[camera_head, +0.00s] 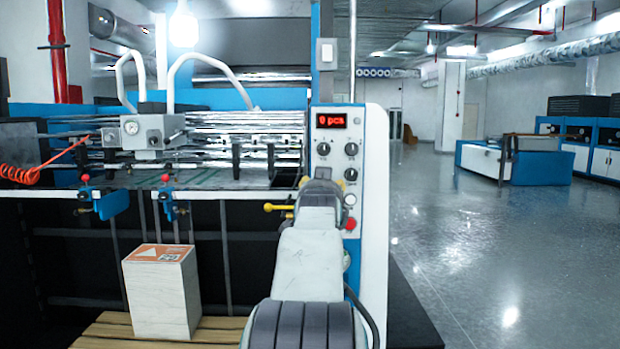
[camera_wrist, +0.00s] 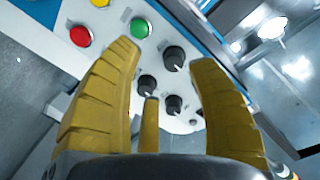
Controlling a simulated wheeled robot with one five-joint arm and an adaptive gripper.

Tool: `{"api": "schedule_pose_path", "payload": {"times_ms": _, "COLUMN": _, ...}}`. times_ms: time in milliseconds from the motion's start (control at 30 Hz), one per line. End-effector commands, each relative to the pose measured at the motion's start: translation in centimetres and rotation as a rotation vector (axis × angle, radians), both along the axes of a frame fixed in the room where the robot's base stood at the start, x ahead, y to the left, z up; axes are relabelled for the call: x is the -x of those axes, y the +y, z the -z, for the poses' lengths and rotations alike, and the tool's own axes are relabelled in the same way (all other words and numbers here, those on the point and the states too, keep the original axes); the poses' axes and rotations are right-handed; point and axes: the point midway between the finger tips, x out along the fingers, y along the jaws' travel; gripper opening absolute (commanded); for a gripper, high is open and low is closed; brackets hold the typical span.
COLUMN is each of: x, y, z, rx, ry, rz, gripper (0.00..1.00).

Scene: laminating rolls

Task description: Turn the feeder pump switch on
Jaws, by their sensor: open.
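The control panel (camera_head: 329,136) of the machine stands in front of me. In the wrist view it fills the middle, with several black rotary knobs, one of them a knob (camera_wrist: 174,58) between my fingertips in the picture. A green button (camera_wrist: 139,28), a red button (camera_wrist: 80,36) and a yellow button (camera_wrist: 100,3) are at upper left. No readable label shows which control is the feeder pump switch. My gripper (camera_wrist: 164,52) is open, its yellow fingers spread and empty, facing the panel. Whether it touches a knob cannot be told. In the head view my arm hides the lower left panel.
A red display (camera_head: 332,120) reads "0 pcs" above the knobs. A white box (camera_head: 163,300) with an orange label stands on a wooden pallet (camera_head: 110,335) at lower left. The feeding rollers and hoses are left of the panel. The floor (camera_head: 470,240) at right is clear.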

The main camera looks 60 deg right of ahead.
Motion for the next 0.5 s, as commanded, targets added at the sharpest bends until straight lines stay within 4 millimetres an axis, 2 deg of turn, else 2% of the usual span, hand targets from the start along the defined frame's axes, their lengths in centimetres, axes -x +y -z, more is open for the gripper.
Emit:
{"api": "schedule_pose_path", "payload": {"times_ms": 200, "x": 0.0, "y": -0.1, "z": -1.8, "rx": 0.016, "ry": -0.135, "rz": 0.005, "gripper": 0.52}}
{"api": "schedule_pose_path", "payload": {"times_ms": 367, "x": -0.2, "y": -0.3, "z": -2.1, "rx": -0.001, "ry": -0.190, "rz": 0.007, "gripper": 0.52}}
{"api": "schedule_pose_path", "payload": {"times_ms": 500, "x": -0.7, "y": -1.3, "z": -2.3, "rx": -0.011, "ry": -0.202, "rz": 0.009, "gripper": 0.52}}
